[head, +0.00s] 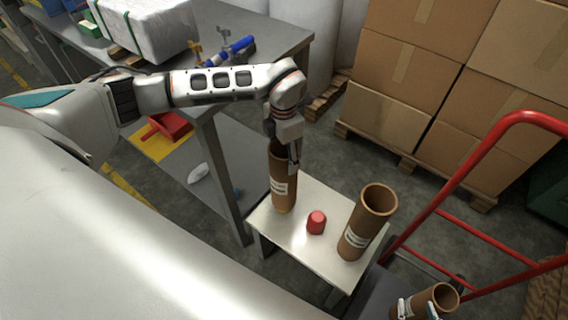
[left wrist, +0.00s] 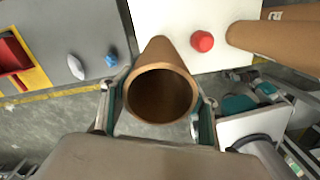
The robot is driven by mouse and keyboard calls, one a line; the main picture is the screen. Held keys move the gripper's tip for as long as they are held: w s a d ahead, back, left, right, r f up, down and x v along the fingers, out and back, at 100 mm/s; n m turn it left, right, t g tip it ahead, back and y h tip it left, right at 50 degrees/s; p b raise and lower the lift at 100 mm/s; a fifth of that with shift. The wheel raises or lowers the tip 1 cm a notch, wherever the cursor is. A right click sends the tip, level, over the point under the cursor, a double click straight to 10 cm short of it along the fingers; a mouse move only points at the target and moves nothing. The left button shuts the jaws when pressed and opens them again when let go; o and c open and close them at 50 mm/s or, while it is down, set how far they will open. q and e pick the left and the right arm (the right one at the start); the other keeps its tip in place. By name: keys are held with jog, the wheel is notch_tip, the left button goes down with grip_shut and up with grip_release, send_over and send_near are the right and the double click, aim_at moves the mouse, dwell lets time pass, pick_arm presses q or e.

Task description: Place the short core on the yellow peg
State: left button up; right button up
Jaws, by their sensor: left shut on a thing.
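My left gripper (head: 293,152) is shut on the upper part of an upright brown cardboard core (head: 284,180) with a white label. The left wrist view looks into its open top (left wrist: 160,95). Its lower end is at the left part of a small white table (head: 310,258); I cannot tell whether it touches. No yellow peg shows. A red peg (head: 316,222) stands on the table, with a second brown core (head: 356,240) upright to its right. My right gripper (head: 416,309) is at the bottom right beside a third brown core (head: 445,297); its hold is unclear.
A grey workbench (head: 226,150) stands left of the white table, with a red bin (head: 165,130) on a yellow mat on its lower shelf. A red-handled cart (head: 450,190) is at the right. Stacked cardboard boxes (head: 400,70) stand behind.

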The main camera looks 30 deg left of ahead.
pick_arm(q)
jog(key=shift+f+b, duration=0.35)
jog(key=shift+f, duration=1.65)
pick_arm(e)
jog(key=shift+s+f, duration=0.2)
jog(key=shift+f, duration=0.1)
pick_arm(q)
jog(key=shift+f, duration=0.15)
jog(key=o, duration=1.6)
jog(key=shift+c, duration=0.2)
pick_arm(e)
jog(key=shift+f, duration=0.1)
jog(key=shift+s, duration=0.1)
pick_arm(q)
notch_tip(320, 180, up, 12)
jog(key=p, duration=0.2)
pick_arm(e)
jog(key=shift+s+a+r, duration=0.25)
jog(key=shift+a+r, duration=0.05)
jog(key=shift+r, duration=0.3)
